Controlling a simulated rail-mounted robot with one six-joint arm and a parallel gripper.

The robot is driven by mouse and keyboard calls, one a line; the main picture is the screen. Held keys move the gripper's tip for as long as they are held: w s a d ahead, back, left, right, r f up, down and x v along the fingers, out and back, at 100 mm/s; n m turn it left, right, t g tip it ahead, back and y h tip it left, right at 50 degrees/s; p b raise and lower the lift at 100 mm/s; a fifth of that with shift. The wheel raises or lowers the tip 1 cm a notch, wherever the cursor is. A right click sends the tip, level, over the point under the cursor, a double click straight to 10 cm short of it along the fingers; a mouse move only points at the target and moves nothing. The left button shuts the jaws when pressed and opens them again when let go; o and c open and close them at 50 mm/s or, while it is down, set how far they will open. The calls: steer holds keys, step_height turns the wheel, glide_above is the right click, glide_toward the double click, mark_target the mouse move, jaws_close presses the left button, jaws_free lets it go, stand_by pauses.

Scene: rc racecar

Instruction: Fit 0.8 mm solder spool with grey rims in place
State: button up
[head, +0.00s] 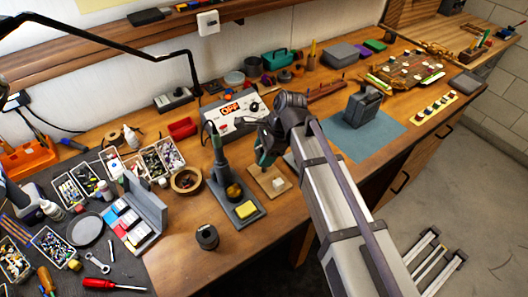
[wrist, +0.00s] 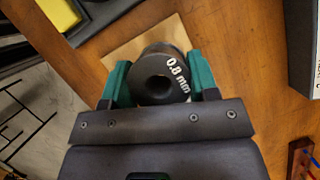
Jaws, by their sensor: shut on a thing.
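The spool (wrist: 150,80) shows in the wrist view as a dark grey disc marked "0.8 mm", with a round hole in its middle. My gripper (wrist: 161,77) is shut on it, with one green finger on each side. Its rim shade looks dark grey. A light wooden board (wrist: 122,50) lies beyond the spool, which covers part of it. In the head view my gripper (head: 265,157) hangs near this board (head: 261,191), and I cannot make out the spool there. A small whitish block (head: 279,184) is on the board. I cannot tell the height of the spool above the board.
A soldering iron stand with a yellow sponge (head: 246,209) stands left of the board. A soldering station (head: 238,113) stands behind. A dark round container or spool (head: 207,237) sits in front on the left.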

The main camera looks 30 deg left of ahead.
mark_target(264, 171)
steer(key=shift+f+b, duration=2.35)
steer(key=shift+f, duration=0.1)
steer(key=o, duration=1.4)
steer(key=shift+o, duration=0.2)
steer(key=p+v, duration=0.8)
steer(key=v, duration=0.1)
steer(key=shift+s+a+p, duration=0.25)
steer(key=shift+s+p, duration=0.05)
steer(key=shift+r, duration=0.1)
